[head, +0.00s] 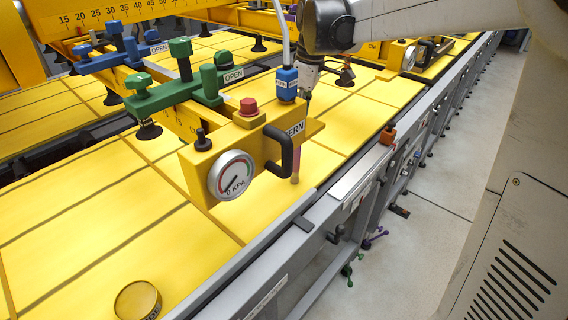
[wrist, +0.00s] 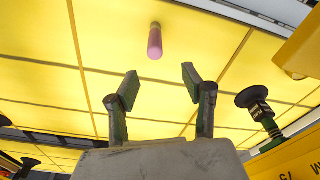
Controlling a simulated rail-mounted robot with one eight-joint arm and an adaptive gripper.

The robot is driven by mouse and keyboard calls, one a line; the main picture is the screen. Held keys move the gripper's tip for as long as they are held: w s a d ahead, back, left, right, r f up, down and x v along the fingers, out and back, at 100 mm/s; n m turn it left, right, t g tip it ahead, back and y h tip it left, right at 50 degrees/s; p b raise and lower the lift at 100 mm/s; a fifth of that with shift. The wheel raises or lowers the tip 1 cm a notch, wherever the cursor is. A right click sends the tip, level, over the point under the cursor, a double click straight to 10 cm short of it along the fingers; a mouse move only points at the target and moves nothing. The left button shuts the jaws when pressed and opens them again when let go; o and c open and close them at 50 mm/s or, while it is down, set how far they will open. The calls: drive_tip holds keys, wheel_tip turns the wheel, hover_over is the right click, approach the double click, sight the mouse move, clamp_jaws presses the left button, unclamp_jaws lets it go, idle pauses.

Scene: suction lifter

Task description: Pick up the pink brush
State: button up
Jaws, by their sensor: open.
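The pink brush (wrist: 155,42) stands out against the yellow panel surface in the wrist view, above and beyond my fingertips. In the head view a small pinkish piece, which looks like the brush (head: 295,179), shows just below the black handle; its upper part is hidden. My gripper (wrist: 160,84) is open, with two separate dark-green fingers and nothing between them. The brush is beyond the gap, apart from both fingers. In the head view my gripper (head: 306,92) is mostly hidden behind the yellow lifter beam and blue fitting.
The yellow lifter beam (head: 229,138) with a pressure gauge (head: 232,175) and black handle (head: 285,151) stands near the brush. In the wrist view a black suction cup (wrist: 252,96) is right of my fingers. A round brass-coloured object (head: 138,300) lies at the lower left.

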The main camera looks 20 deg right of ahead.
sight(294, 152)
drive_tip(key=f, duration=0.4)
drive_tip(key=w+f, duration=0.1)
drive_tip(key=f, duration=0.2)
drive_tip(key=shift+a, duration=0.1)
drive_tip(key=shift+w+a+f+p, duration=0.15)
drive_tip(key=shift+f+p, duration=0.1)
drive_tip(key=shift+f, duration=1.3)
drive_tip(key=shift+w+a+f+p, duration=0.15)
drive_tip(key=shift+f+p, duration=0.05)
drive_tip(key=shift+f, duration=1.3)
drive_tip(key=shift+c, duration=0.5)
clamp_jaws()
